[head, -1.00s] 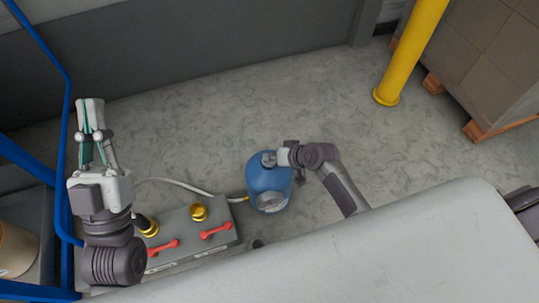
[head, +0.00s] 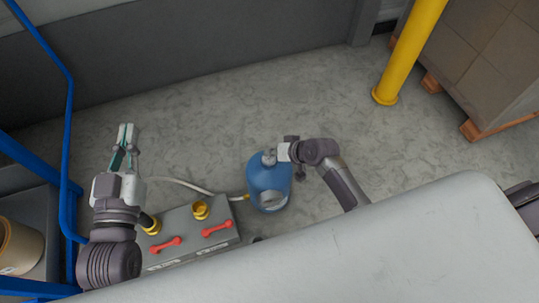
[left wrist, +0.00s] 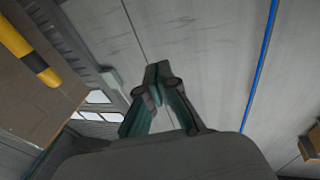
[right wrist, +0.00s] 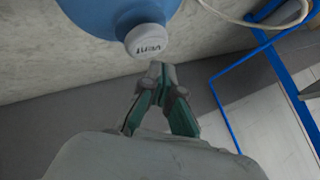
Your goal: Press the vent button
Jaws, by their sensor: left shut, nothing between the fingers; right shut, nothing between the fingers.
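The vent button is a pale round cap (right wrist: 146,41) marked "VENT" on the end of a blue tank (right wrist: 112,12). In the head view the blue tank (head: 268,183) stands on the floor beside a grey box, with my right gripper at its top. My right gripper (right wrist: 160,70) is shut and empty. Its fingertips lie just below the button in the right wrist view, and I cannot tell if they touch it. My left gripper (head: 127,130) is shut and empty, held up at the left, away from the tank. It also shows in the left wrist view (left wrist: 158,70).
The grey box (head: 184,222) carries red handles (head: 216,229) and yellow fittings (head: 201,210), with a pale hose (head: 180,182) near it. A blue frame (head: 66,150) stands at the left. A yellow post (head: 408,55) and cartons stand at the right. The floor behind the tank is clear.

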